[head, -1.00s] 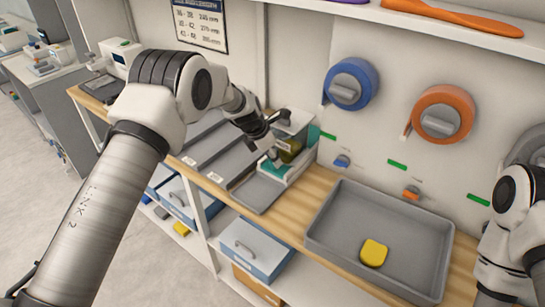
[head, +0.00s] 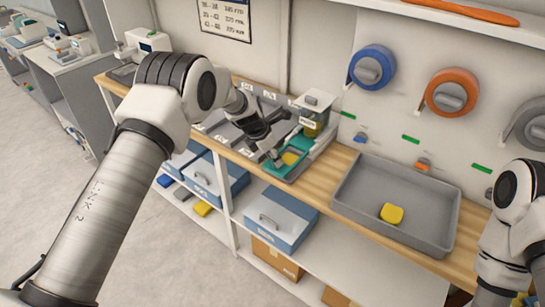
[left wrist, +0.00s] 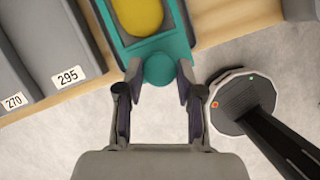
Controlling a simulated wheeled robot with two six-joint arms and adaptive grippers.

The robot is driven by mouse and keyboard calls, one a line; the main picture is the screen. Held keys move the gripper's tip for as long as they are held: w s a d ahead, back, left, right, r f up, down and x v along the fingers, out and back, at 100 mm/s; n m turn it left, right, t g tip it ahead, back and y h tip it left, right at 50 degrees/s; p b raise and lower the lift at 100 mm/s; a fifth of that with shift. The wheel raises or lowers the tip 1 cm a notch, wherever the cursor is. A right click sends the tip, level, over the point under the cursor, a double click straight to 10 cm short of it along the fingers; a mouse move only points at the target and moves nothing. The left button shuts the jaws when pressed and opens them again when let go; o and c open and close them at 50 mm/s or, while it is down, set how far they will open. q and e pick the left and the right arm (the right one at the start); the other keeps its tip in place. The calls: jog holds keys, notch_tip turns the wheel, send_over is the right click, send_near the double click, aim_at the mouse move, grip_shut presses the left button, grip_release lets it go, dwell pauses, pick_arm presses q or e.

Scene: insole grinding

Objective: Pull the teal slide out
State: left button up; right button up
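A yellow insole pad (head: 291,158) lies in the slide's opening. In the left wrist view the teal slide (left wrist: 178,43) has a round teal knob (left wrist: 160,69) at its near end, and the yellow pad (left wrist: 138,15) shows partly at the top. My left gripper (left wrist: 159,80) has its fingertips on both sides of the knob and appears shut on it. My right gripper is out of view; only its arm shows at the right.
A grey tray (head: 348,206) with a yellow pad (head: 391,213) stands right of the dispenser. Grey bins with size labels such as 295 (left wrist: 68,76) lie left of the slide. Tape rolls hang on the back wall, including a blue one (head: 387,65).

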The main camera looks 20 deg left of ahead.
pick_arm(q)
jog(key=o, duration=0.4)
jog(key=shift+s+f, duration=0.2)
jog(key=shift+f, duration=0.1)
jog(key=shift+c, duration=0.2)
jog(key=shift+w+r, duration=0.1)
jog(key=v, duration=1.2)
jog(key=shift+w, duration=0.15)
